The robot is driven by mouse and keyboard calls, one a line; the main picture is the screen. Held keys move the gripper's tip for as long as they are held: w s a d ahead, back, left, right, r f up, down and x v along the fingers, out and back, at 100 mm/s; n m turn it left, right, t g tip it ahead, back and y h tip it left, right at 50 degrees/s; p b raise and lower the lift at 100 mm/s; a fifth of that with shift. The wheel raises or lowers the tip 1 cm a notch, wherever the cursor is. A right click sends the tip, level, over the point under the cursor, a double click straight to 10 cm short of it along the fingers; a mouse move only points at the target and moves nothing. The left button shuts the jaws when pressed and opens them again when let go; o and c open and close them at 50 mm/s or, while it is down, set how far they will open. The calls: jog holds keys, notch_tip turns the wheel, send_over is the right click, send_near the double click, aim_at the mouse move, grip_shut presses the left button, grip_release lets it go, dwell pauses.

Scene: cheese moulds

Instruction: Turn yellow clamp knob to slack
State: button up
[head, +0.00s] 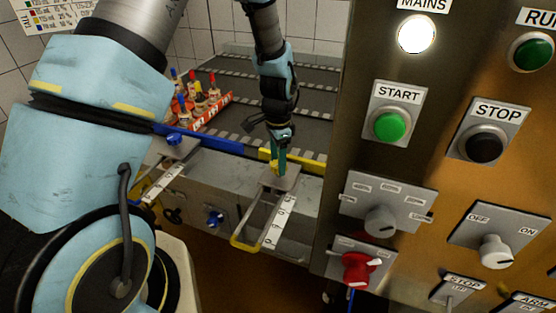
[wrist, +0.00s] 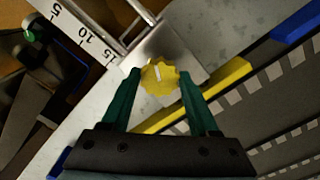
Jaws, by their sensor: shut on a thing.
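The yellow clamp knob (wrist: 160,77) is a scalloped disc with a pale pointer mark, on a metal plate. The mark points toward the top of the wrist view, slightly left. My gripper (wrist: 159,73) has green fingers on either side of the knob and is shut on it. In the head view my gripper (head: 279,161) reaches down to the clamp plate (head: 283,182), with its fingers hiding most of the knob. A scale strip (head: 276,224) with numbers and a yellow-ended frame extends toward the front from this plate. Any slack label is not readable.
A blue knob (head: 173,139) sits on a similar clamp to the left. A yellow bar (head: 308,166) and a blue bar (head: 215,144) line the belt edge. A control panel (head: 390,160) with buttons and switches stands close on the right. Bottles in a crate (head: 212,112) stand behind.

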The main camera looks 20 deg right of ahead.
jog(key=shift+c, duration=0.8)
jog(key=shift+n, duration=0.3)
jog(key=n+b, duration=0.1)
jog(key=n, duration=1)
jog(key=shift+s+d+n, duration=0.1)
jog(key=shift+n, duration=0.2)
jog(key=n+p, duration=0.1)
jog(key=n, duration=0.5)
jog(key=shift+d+r, duration=0.1)
jog(key=n+p, duration=0.2)
jog(key=n, duration=0.3)
jog(key=shift+n, duration=0.3)
